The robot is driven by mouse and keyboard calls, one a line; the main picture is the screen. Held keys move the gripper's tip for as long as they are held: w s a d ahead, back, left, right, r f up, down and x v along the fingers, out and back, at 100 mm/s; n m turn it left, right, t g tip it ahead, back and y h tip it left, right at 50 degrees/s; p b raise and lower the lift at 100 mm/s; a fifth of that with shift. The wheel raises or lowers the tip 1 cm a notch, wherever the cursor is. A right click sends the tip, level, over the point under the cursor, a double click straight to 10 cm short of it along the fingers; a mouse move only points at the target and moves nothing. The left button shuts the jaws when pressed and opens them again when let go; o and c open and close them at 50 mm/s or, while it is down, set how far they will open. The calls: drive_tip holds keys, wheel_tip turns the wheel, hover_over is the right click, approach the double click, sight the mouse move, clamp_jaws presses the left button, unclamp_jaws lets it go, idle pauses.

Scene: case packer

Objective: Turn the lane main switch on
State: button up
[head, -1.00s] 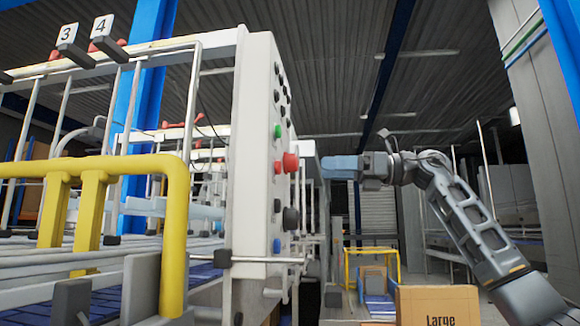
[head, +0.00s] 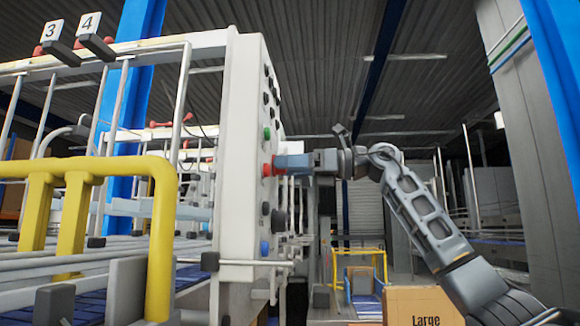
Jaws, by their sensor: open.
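The white control panel (head: 240,130) stands left of centre, seen nearly edge-on, with its controls facing right. It carries a green button (head: 266,133), a red knob (head: 267,170), a large black knob (head: 278,222), a blue button (head: 264,248) and several small black controls above. No label shows which is the lane main switch. My gripper (head: 280,163) is open, pointing left, with its blue-grey fingers at the height of the red knob. The fingers overlap part of the red knob in the picture; I cannot tell whether they touch it.
A yellow guard rail (head: 160,230) and lanes with signs 3 and 4 stand at the left. A horizontal bar (head: 250,262) sticks out below the panel's controls. A cardboard box marked Large (head: 420,303) sits at the lower right. A yellow frame (head: 361,251) stands behind.

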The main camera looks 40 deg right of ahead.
drive_tip(key=shift+c, duration=0.4)
drive_tip(key=c, duration=1)
drive_tip(key=shift+r+m+p, duration=0.1)
drive_tip(key=shift+m+p, duration=0.2)
drive_tip(key=shift+m, duration=0.1)
drive_tip(key=shift+r+m+p, duration=0.15)
drive_tip(key=shift+m+p, duration=4.4)
drive_tip(key=shift+m, duration=3.95)
